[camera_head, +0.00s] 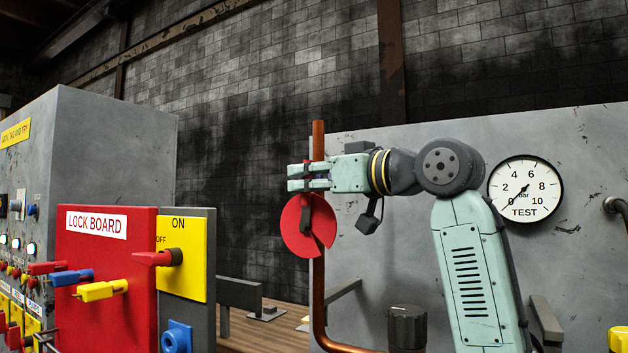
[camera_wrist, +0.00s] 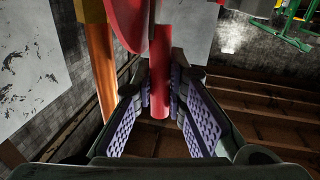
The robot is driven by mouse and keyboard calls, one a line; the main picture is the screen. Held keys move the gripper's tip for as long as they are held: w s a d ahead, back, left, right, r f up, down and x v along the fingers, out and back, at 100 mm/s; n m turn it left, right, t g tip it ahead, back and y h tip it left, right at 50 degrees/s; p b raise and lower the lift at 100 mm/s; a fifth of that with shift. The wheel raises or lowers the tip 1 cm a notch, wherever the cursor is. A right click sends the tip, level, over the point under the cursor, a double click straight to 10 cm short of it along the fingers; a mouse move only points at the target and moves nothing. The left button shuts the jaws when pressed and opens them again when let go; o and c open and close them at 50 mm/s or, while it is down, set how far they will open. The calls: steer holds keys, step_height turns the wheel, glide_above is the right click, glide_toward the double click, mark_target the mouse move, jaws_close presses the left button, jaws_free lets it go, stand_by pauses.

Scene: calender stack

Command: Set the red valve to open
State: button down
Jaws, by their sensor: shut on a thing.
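The red valve shows in the head view as a red disc (camera_head: 297,232) with a dark slot, in front of an upright copper pipe (camera_head: 318,285). A narrow red handle stands above the disc, between my fingers. In the wrist view the red handle (camera_wrist: 160,62) points down between the ribbed finger pads, and part of a larger red piece (camera_wrist: 127,22) shows beside it. My gripper (camera_head: 298,178) is level, pointing left, and shut on the red handle; it also shows in the wrist view (camera_wrist: 161,95). The fingers hide part of the handle. I cannot read any valve marking.
A grey panel (camera_head: 400,265) stands behind the pipe, with a round TEST gauge (camera_head: 525,189) near zero. A dark knob (camera_head: 407,325) is below my arm.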

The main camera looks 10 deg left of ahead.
steer(key=shift+w+a+g+h, duration=0.2)
steer(key=shift+a+g+h, duration=0.2)
steer(key=shift+a+h, duration=0.15)
steer(key=c, duration=1.6)
jaws_free()
steer(key=shift+d, duration=0.1)
steer(key=v, duration=1.2)
steer(key=shift+s, duration=0.1)
